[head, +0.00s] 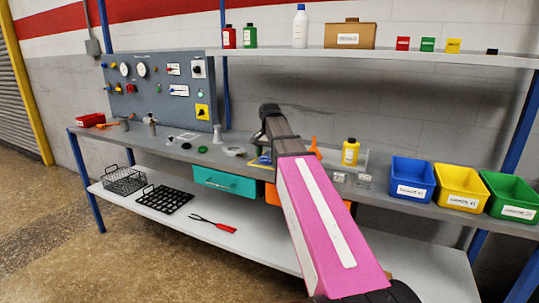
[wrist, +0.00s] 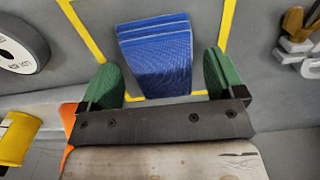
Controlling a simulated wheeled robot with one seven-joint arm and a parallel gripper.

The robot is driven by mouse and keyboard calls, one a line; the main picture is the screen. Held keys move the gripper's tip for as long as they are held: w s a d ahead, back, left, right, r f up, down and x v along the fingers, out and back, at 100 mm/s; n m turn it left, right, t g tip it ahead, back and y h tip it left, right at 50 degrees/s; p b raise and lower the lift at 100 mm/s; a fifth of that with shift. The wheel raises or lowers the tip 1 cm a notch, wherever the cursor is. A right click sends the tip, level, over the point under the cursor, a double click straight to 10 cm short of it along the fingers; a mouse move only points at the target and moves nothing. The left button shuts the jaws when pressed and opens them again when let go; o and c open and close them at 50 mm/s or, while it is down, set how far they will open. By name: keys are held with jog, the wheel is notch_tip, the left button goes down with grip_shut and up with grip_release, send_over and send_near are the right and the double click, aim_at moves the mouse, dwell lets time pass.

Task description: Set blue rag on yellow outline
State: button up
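The blue rag (wrist: 156,60) is a folded, layered pad lying on the grey bench top in the wrist view. Yellow outline (wrist: 229,18) strips run to its left, to its right and along its near side, so it appears within the outline. My gripper (wrist: 160,72) has its two green fingers on either side of the rag, with a gap at each side. It is open and holds nothing. In the head view, a bit of blue and yellow (head: 262,160) shows beside my arm; the gripper itself is mostly hidden there by the arm.
A yellow bottle (head: 350,152) stands right of my arm, with small clear items nearby. Blue (head: 411,180), yellow (head: 461,188) and green (head: 511,196) bins stand farther right. The gauge panel (head: 158,88) is at left. A shelf (head: 380,57) runs above the bench.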

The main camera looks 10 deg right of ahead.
aim_at(269, 155)
jog(key=shift+r, duration=0.15)
notch_tip(269, 155, up, 12)
dwell(0.7)
dwell(1.6)
